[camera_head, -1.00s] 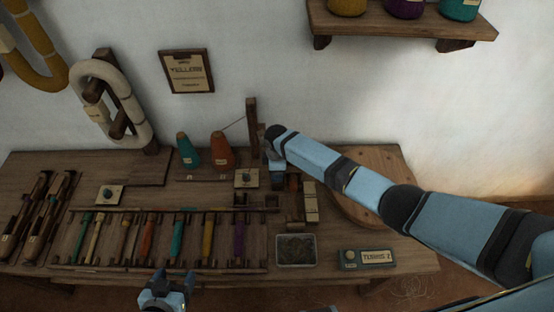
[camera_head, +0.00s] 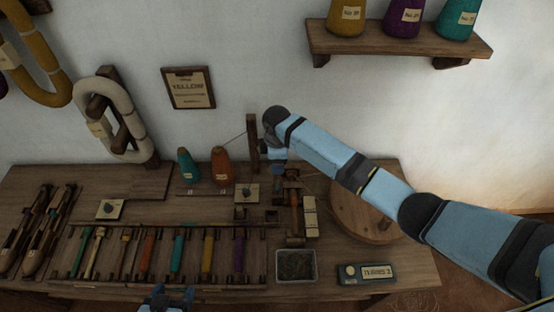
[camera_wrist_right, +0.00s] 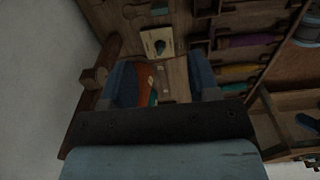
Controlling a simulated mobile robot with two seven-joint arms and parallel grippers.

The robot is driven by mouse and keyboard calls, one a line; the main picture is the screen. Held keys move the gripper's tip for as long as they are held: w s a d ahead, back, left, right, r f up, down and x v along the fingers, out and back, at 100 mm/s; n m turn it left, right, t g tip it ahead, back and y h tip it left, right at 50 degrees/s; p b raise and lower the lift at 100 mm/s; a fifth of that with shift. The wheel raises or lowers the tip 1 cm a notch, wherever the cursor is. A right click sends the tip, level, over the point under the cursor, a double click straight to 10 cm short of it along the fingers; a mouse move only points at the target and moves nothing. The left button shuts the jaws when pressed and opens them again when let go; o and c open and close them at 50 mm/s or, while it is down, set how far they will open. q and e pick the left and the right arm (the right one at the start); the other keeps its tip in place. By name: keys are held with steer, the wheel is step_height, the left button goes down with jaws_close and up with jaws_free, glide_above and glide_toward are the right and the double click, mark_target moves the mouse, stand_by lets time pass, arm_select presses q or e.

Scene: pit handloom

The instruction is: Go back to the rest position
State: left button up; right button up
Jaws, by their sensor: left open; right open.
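My left gripper (camera_head: 167,298) shows at the bottom edge of the head view, in front of the bench, partly cut off by the frame. It is open and appears empty. My right arm reaches in from the right, and its gripper (camera_head: 278,152) hangs above the back of the bench, right of the wooden post. In the right wrist view the two blue fingers of this gripper (camera_wrist_right: 162,82) stand apart. An orange cone (camera_wrist_right: 146,84) shows beyond the gap, with nothing clearly held. The orange cone also shows on the bench in the head view (camera_head: 222,166).
The wooden bench (camera_head: 140,182) carries a rack of coloured bobbins (camera_head: 208,252), shuttles (camera_head: 38,232), a teal cone (camera_head: 188,166), a grey tray (camera_head: 296,265), a small labelled box (camera_head: 366,274) and a round board (camera_head: 352,215). A wooden post (camera_head: 252,137) stands close to my right gripper.

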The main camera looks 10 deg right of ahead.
steer(key=s+a+f+m+t+y+p, duration=0.1)
steer(key=s+f+m+t+y+p, duration=0.15)
steer(key=s, duration=0.55)
steer(key=s+a+f+m+t+y+p, duration=0.1)
steer(key=s+a+f+m+t+y, duration=0.2)
steer(key=s, duration=0.4)
steer(key=s+d+r+m+t+h+p, duration=0.1)
steer(key=s+d+r+m+t, duration=0.1)
steer(key=s+d, duration=0.3)
steer(key=s+d+r+m+t+h+p, duration=0.1)
steer(key=s+d+r+m+t, duration=0.2)
steer(key=s, duration=0.8)
steer(key=d+r+m, duration=0.1)
steer(key=d+m, duration=0.1)
steer(key=shift+d+r, duration=0.2)
steer(key=shift+d, duration=0.2)
steer(key=shift+t, duration=0.25)
